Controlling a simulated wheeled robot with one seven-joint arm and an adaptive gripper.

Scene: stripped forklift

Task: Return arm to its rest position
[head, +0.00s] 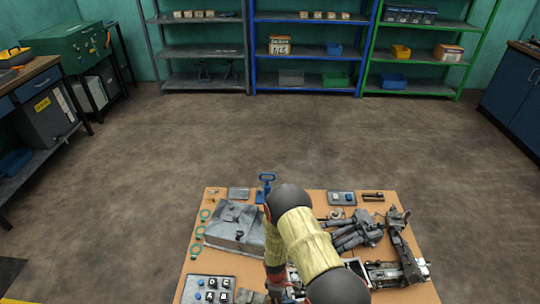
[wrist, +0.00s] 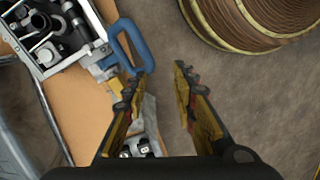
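My arm (head: 305,243) reaches over the tan work board in the head view, bent at a dark joint and folding back down. Its end is largely hidden there behind the arm. In the wrist view my gripper (wrist: 160,76) is open, its two yellow-and-dark fingers apart. Nothing is held between them; grey floor shows in the gap. A blue loop handle (wrist: 121,39) is just left of the left fingertip. I cannot tell whether they touch.
The tan board (head: 190,268) carries a grey metal housing (head: 238,222), dark machine parts (head: 357,230), green rings (head: 198,232) and a lettered block tray (head: 207,289). Open floor (head: 270,130) lies beyond. Shelves (head: 310,52) line the back wall; benches stand at both sides.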

